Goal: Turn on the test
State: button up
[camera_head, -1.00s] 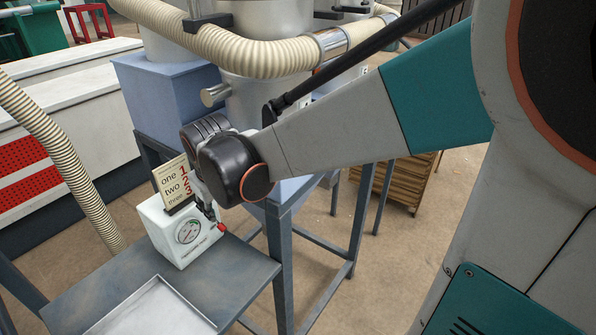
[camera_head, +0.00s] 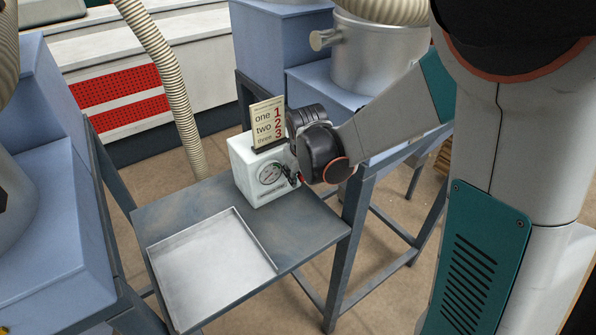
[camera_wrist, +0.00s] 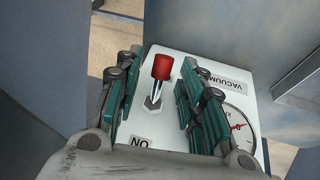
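The white test box (camera_head: 257,174) with a round gauge (camera_head: 270,173) stands upright on the grey table. Its red-tipped toggle switch (camera_wrist: 161,67) sticks out of the front panel; in the wrist view it tilts toward the top of the picture, away from the "ON" label (camera_wrist: 140,142). A "VACUUM" label (camera_wrist: 224,82) is beside the gauge. My gripper (camera_wrist: 158,78) is open, with one finger on each side of the red lever and visible gaps to both. In the head view my gripper (camera_head: 296,172) is at the box's right front, its fingers partly hidden.
A shallow metal tray (camera_head: 212,268) lies on the table (camera_head: 318,232) in front of the box. A number card (camera_head: 267,124) stands on the box. A ribbed hose (camera_head: 165,80) runs behind it. Blue machine stands (camera_head: 60,215) flank the table left and right.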

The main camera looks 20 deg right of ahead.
grip_shut()
jog(key=shift+w+r+g+h+p, duration=0.1)
jog(key=shift+r+g+h+p, duration=0.15)
jog(key=shift+g, duration=0.35)
jog(key=shift+w+r+g+h+p, duration=0.1)
jog(key=shift+r+g+h+p, duration=0.1)
jog(key=shift+g, duration=0.4)
jog(key=shift+s+r+g, duration=0.1)
jog(key=shift+r+g, duration=0.1)
jog(key=shift+g, duration=0.8)
